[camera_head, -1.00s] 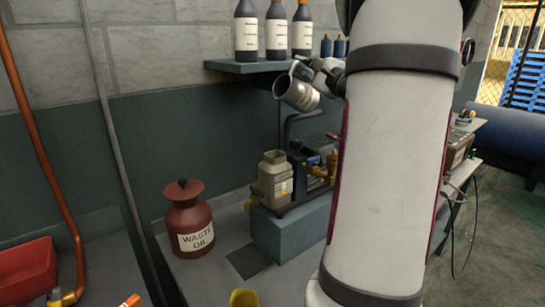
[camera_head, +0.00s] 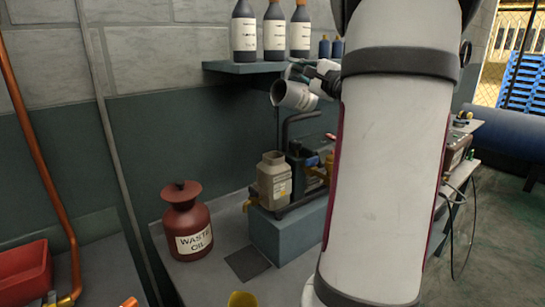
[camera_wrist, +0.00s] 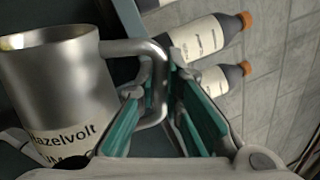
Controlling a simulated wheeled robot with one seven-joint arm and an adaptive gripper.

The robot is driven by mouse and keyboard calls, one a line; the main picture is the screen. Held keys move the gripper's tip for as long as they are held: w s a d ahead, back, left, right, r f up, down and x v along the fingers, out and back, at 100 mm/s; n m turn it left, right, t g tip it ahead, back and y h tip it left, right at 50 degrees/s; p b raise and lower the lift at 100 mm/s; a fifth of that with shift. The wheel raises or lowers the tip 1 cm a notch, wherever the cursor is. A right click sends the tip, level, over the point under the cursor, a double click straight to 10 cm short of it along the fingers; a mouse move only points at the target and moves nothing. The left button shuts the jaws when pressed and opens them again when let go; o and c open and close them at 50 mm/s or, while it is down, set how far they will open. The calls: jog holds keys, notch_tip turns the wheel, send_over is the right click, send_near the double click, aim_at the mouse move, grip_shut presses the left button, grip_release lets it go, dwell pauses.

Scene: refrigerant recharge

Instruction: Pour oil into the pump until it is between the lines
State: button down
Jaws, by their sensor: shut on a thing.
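A shiny metal mug (camera_head: 294,95) is tilted steeply with its mouth toward the left, above the pump's oil reservoir. In the wrist view the mug (camera_wrist: 50,85) carries a partly visible label reading "azelvolt". My gripper (camera_wrist: 166,88) is shut on the mug's handle; in the head view the gripper (camera_head: 322,78) is partly hidden by my arm. The pump (camera_head: 298,165) has a beige reservoir (camera_head: 273,182) with an open neck below the mug. A thin dark line runs down below the mug's mouth; I cannot tell if it is oil. The level lines are too small to read.
The pump stands on a blue-grey block (camera_head: 280,235). A red waste oil can (camera_head: 187,225) stands to its left. Dark bottles (camera_head: 274,32) stand on a wall shelf (camera_head: 255,68) just above the mug. A red bin (camera_head: 25,268) is at lower left.

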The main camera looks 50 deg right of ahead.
jog(key=shift+a, duration=0.1)
jog(key=shift+s+d+n+b, duration=0.2)
jog(key=shift+d+n+b, duration=0.3)
jog(key=shift+d+b, duration=0.2)
dwell(0.9)
jog(key=shift+a+f+n+b, duration=0.15)
jog(key=shift+a+n+b, duration=0.2)
jog(key=shift+b, duration=0.55)
dwell(0.8)
jog(key=shift+s+d+r+p, duration=0.15)
jog(key=shift+r+p, duration=0.1)
jog(key=shift+p, duration=0.55)
jog(key=d+m+p, duration=0.2)
jog(key=shift+s+r+m+p, duration=0.1)
jog(key=shift+r+m+p, duration=0.1)
jog(key=shift+m+p, duration=0.15)
jog(key=shift+s+d+m+h, duration=0.2)
jog(key=shift+d+m+h, duration=0.1)
jog(key=shift+m, duration=0.4)
jog(key=shift+w+f+m+g, duration=0.15)
jog(key=shift+f+m+g, duration=0.05)
jog(key=shift+m+g, duration=0.1)
